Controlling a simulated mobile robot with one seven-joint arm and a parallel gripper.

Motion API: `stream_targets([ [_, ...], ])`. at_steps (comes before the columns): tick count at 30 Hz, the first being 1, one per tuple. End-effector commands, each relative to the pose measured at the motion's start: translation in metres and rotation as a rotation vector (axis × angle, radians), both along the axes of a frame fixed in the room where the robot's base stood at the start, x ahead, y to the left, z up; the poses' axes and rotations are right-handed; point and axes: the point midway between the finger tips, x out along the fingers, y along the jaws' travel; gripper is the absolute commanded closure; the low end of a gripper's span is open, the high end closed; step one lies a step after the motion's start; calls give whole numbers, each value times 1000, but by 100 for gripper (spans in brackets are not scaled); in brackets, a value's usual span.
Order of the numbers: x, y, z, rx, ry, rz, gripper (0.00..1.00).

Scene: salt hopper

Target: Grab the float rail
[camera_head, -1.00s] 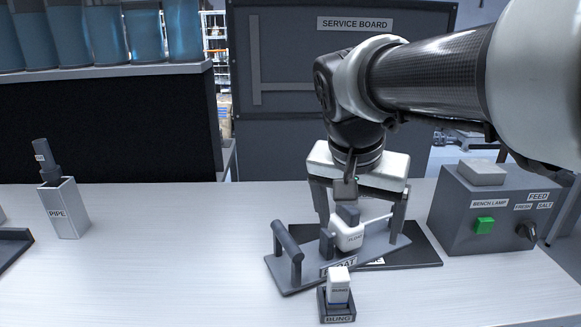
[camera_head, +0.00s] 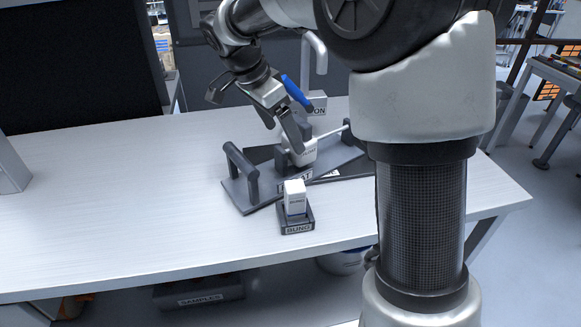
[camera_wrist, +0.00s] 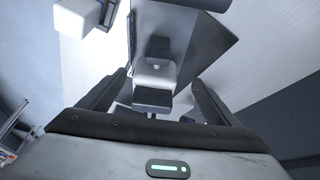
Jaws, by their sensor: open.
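The float rail (camera_head: 243,198) is a grey plate lying on the bench, with a dark bar handle (camera_head: 242,168) at its left end. A white float block (camera_head: 303,152) with dark end pieces stands on it, and a thin pale rod runs right from the block. My gripper (camera_head: 284,135) is open, tilted, just above and behind the block. In the wrist view, the block (camera_wrist: 155,75) shows between the two spread fingers (camera_wrist: 159,82). I cannot tell whether a finger touches it. The handle (camera_wrist: 205,8) is at the top there.
A white bung (camera_head: 295,196) stands in a dark holder (camera_head: 297,221) labelled BUNG, close in front of the rail. A dark mat (camera_head: 345,172) lies under the rail's right part. A pale curved pipe (camera_head: 315,52) stands behind. The bench's left side (camera_head: 110,200) is clear.

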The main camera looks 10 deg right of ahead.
Motion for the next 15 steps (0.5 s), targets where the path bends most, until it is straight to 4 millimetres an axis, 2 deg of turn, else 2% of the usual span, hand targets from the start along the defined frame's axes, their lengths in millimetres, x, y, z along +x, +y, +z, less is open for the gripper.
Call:
stream_targets([
  [1, 1, -5, -12, 0, 3, -2, 16],
  [3, 2, -8, -23, 1, 3, -1, 16],
  [15, 4, -22, -49, 1, 2, -2, 16],
])
